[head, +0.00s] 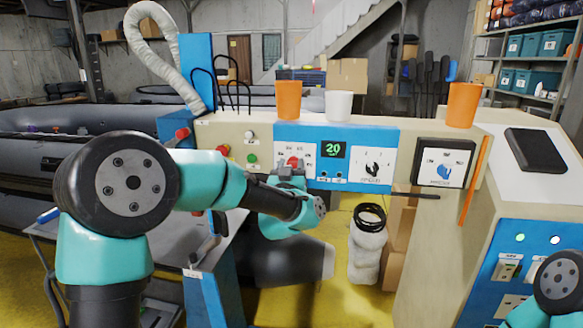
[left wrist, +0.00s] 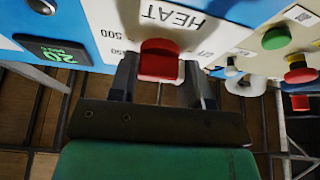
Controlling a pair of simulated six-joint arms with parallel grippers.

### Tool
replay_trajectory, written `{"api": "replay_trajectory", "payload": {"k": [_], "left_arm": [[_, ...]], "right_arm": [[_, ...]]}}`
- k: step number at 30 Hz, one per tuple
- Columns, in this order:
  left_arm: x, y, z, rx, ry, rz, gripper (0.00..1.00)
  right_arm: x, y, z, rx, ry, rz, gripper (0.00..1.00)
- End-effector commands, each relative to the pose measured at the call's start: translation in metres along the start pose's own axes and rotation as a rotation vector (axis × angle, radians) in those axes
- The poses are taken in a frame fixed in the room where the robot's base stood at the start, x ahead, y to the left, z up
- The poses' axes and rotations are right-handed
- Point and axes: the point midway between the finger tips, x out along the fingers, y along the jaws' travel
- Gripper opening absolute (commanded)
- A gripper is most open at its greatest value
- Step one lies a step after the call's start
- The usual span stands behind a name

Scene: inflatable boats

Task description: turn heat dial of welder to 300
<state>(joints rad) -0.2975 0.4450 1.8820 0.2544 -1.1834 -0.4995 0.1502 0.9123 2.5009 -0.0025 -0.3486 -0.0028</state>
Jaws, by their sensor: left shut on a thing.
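The welder's blue and cream panel (head: 384,139) faces me. Its red heat dial (head: 293,161) shows just above my left gripper (head: 288,173). In the left wrist view, the dial (left wrist: 159,60) sits between the two dark fingers of my left gripper (left wrist: 160,75), which is shut on it. That view is turned over; the word HEAT and the numbers 500 and what looks like 250 or 350 show around the dial. The dial's pointer is hidden. The green display (head: 333,149) reads 20. My right gripper is out of view; only part of my right arm shows at the lower right.
A black knob (head: 372,168) and a framed dial with a blue knob (head: 443,172) sit right of the display. Green (head: 252,158) and red (head: 222,151) buttons sit to the left. Orange cups (head: 289,100) and a white cup (head: 339,106) stand on top.

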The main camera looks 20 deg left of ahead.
Motion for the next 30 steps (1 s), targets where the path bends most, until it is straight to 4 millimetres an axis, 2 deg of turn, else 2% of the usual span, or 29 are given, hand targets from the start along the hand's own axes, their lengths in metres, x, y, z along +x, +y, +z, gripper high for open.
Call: {"api": "replay_trajectory", "payload": {"k": [18, 30], "left_arm": [[0.0002, -0.0011, -0.001, 0.418, -0.001, 0.173, 0.2], [0.0004, -0.0011, -0.0016, 0.55, 0.0, 0.226, 0.2]], "right_arm": [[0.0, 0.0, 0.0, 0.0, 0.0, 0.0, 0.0], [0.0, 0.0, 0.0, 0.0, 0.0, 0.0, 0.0]]}}
